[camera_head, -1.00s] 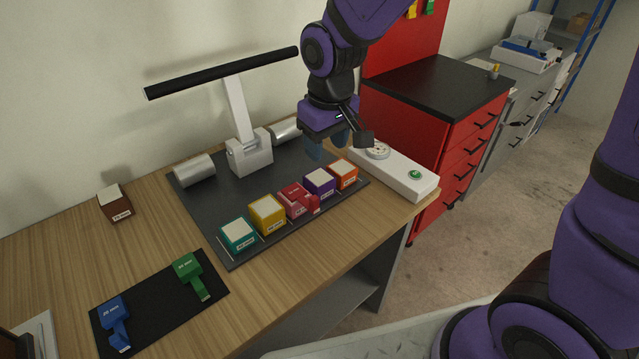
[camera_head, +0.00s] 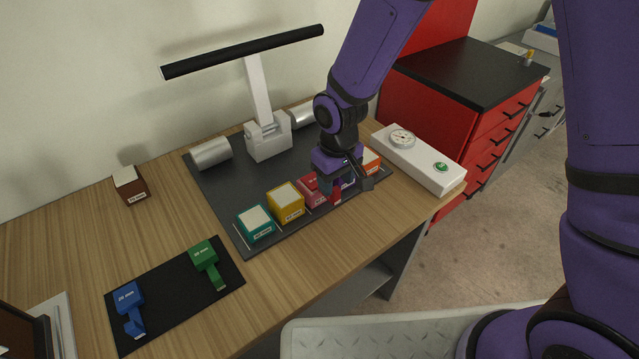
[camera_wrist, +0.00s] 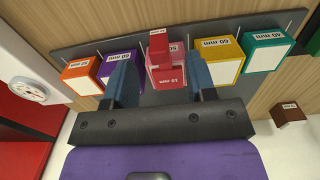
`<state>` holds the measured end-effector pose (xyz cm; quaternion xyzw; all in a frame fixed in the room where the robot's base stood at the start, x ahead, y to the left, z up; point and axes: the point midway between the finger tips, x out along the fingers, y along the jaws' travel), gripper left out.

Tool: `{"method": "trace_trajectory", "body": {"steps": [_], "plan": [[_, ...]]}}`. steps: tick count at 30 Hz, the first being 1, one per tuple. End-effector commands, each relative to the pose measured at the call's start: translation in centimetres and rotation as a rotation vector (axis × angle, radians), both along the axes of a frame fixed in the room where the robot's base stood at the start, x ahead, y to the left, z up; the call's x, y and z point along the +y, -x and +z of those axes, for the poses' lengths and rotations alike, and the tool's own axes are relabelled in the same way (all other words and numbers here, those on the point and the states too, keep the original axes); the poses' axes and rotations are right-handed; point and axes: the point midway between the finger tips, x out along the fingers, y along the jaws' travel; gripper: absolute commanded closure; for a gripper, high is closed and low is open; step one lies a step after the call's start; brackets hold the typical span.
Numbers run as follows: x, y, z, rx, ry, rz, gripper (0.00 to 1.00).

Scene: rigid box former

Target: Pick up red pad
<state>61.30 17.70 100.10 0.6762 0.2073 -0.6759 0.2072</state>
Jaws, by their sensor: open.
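The red pad (camera_wrist: 160,47), a flat piece with a narrow handle, lies on the crimson block (camera_wrist: 178,61) in the middle of the block row. Its handle points toward the bench's front edge and shows bright red in the head view (camera_head: 336,191). My gripper (camera_wrist: 162,62) is open and low over the row. In the wrist view its two blue fingers stand on either side of the pad and crimson block, with visible gaps. In the head view my gripper (camera_head: 346,187) hides the purple block and part of the crimson block.
Close neighbours are the purple block (camera_wrist: 116,62) and yellow block (camera_wrist: 226,62), with orange (camera_wrist: 80,75) and teal (camera_wrist: 267,52) blocks beyond. A press with a black bar (camera_head: 245,50) stands behind. Green (camera_head: 204,255) and blue (camera_head: 128,297) pads lie on a black mat (camera_head: 165,290).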

Motion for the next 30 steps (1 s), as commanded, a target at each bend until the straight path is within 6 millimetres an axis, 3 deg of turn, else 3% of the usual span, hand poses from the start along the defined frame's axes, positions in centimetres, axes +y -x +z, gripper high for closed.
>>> {"method": "trace_trajectory", "body": {"steps": [13, 23, 30], "plan": [[0.0, -0.3, -4.7, 0.002, 0.001, -0.001, 0.49], [0.0, -0.3, -5.2, 0.0, 0.0, 0.0, 0.49], [0.0, -0.3, -5.2, 0.001, -0.001, 0.0, 1.0]]}}
